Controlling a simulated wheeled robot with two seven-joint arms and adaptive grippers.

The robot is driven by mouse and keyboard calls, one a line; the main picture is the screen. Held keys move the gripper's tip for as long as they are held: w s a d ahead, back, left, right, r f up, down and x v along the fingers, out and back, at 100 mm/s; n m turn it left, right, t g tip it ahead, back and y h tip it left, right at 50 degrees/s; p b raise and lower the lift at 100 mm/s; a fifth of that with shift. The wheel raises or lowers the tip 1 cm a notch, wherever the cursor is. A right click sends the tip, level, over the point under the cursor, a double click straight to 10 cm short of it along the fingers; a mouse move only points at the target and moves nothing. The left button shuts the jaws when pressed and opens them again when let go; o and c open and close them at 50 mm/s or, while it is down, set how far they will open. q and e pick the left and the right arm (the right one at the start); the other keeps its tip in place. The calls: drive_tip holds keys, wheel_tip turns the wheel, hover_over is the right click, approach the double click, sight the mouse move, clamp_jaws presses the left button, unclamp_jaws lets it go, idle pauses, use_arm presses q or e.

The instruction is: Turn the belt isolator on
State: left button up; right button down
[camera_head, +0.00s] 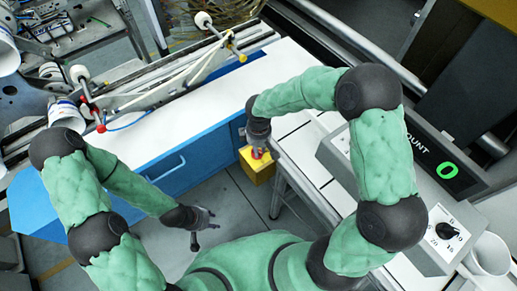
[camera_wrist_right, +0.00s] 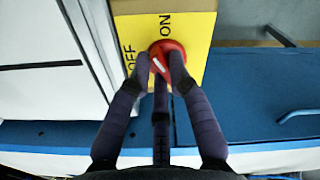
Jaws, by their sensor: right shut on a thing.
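The belt isolator is a yellow box (camera_head: 257,170) with a red knob (camera_head: 258,153), beside the blue cabinet in the head view. In the right wrist view its yellow face (camera_wrist_right: 200,30) reads OFF at the left and ON at the top. The red knob (camera_wrist_right: 167,47) carries a white bar lying roughly left to right, its left end towards OFF. My right gripper (camera_wrist_right: 160,62) is shut on the knob, fingers around its near side. They partly hide the knob. My left gripper (camera_head: 205,220) is open and empty, low over the floor, away from the isolator.
A blue cabinet with a white top (camera_head: 215,105) stands behind and left of the isolator, with a blue handle (camera_head: 167,170). A grey control box (camera_head: 435,205) with a green 0 display and a dial is at the right. A white cup (camera_head: 489,255) stands beside it.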

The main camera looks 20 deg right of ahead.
drive_tip(key=m+b, duration=0.1)
drive_tip(key=m, duration=0.4)
drive_tip(key=shift+s+m+b, duration=0.1)
drive_tip(key=shift+m+b, duration=0.2)
drive_tip(key=shift+m, duration=0.1)
idle(0.4)
drive_tip(key=c, duration=1.1)
unclamp_jaws()
drive_tip(key=shift+c, duration=0.2)
wheel_tip(320, 180, up, 12)
